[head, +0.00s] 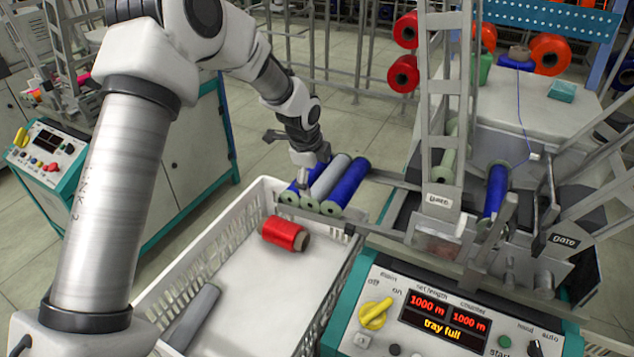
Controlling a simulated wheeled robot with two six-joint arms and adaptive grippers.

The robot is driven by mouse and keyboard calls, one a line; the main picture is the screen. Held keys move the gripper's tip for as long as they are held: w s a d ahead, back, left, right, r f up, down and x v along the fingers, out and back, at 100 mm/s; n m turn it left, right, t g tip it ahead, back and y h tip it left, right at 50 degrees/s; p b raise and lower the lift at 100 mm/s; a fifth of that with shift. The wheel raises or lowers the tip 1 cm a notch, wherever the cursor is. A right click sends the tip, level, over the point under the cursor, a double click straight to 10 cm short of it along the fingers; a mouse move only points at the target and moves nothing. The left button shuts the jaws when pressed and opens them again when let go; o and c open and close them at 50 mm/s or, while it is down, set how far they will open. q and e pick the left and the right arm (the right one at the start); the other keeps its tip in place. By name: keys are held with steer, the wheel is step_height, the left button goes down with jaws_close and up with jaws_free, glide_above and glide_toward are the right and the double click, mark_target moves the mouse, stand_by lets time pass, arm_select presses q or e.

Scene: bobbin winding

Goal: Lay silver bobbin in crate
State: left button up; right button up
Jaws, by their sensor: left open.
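A silver bobbin (330,178) lies on the winder's tray (380,178) between two blue bobbins, the left one (291,189) partly hidden by my gripper and the right one (349,183) in plain view. My left gripper (304,172) is open, with its fingers down at the left blue bobbin and the silver one. I cannot tell whether it touches either. The white crate (262,290) stands below and in front of the tray. It holds a red bobbin (283,233) near its far end and another silver bobbin (194,317) along its left side. My right gripper is out of view.
The winder's control panel (447,310) is right of the crate and reads "tray full". Another blue bobbin (495,190) sits in the winder behind metal uprights. A second teal-edged machine (175,150) stands left. The crate's middle is clear.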

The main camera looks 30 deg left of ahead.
mark_target(319, 190)
arm_select(q)
steer(key=shift+w+a+r, duration=0.25)
steer(key=shift+w+a, duration=0.1)
steer(key=shift+w, duration=0.15)
steer(key=x, duration=0.7)
steer(key=shift+s+f, duration=0.1)
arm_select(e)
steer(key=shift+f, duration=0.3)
